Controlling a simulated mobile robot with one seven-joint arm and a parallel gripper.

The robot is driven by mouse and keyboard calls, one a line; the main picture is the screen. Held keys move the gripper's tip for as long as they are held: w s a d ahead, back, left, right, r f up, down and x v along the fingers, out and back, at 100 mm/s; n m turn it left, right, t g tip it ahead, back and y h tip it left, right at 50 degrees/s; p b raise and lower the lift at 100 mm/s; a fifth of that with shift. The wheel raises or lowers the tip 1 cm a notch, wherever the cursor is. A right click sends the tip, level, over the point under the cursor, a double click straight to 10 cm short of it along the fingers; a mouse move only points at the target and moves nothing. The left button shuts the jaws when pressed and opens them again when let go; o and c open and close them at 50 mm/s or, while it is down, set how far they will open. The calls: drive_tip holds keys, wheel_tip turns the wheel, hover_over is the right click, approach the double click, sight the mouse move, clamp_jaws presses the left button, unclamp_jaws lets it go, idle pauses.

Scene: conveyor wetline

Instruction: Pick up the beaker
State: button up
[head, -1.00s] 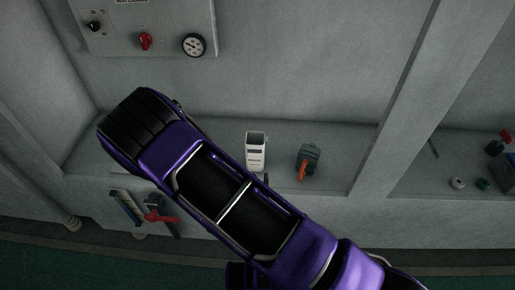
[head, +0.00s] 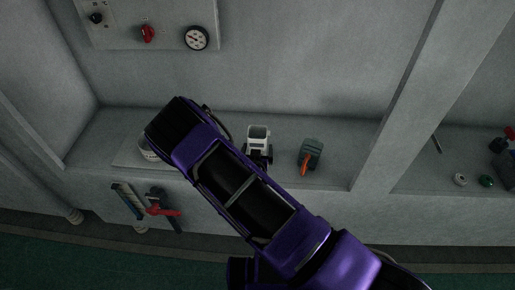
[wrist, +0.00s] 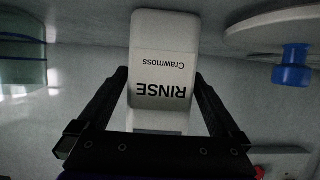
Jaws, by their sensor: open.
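In the wrist view the container (wrist: 162,60) shows upside down, with a label reading RINSE Crawmoss. In the wrist view my gripper (wrist: 160,78) is open, with one finger on each side of the container. Small gaps seem to remain, and I cannot tell whether either finger touches it.
A grey-green tool with an orange part (head: 311,153) stands to the right on the ledge. A pale round object (head: 148,148) is partly hidden behind my arm. A red-handled valve (head: 163,210) is on the front wall. A pillar (head: 405,110) stands further right.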

sight(257, 128)
drive_tip(key=shift+w+f, duration=0.1)
drive_tip(key=shift+w, duration=0.25)
drive_tip(key=shift+c, duration=0.3)
clamp_jaws()
drive_tip(key=shift+r+p, duration=0.55)
drive_tip(key=shift+r, duration=4.5)
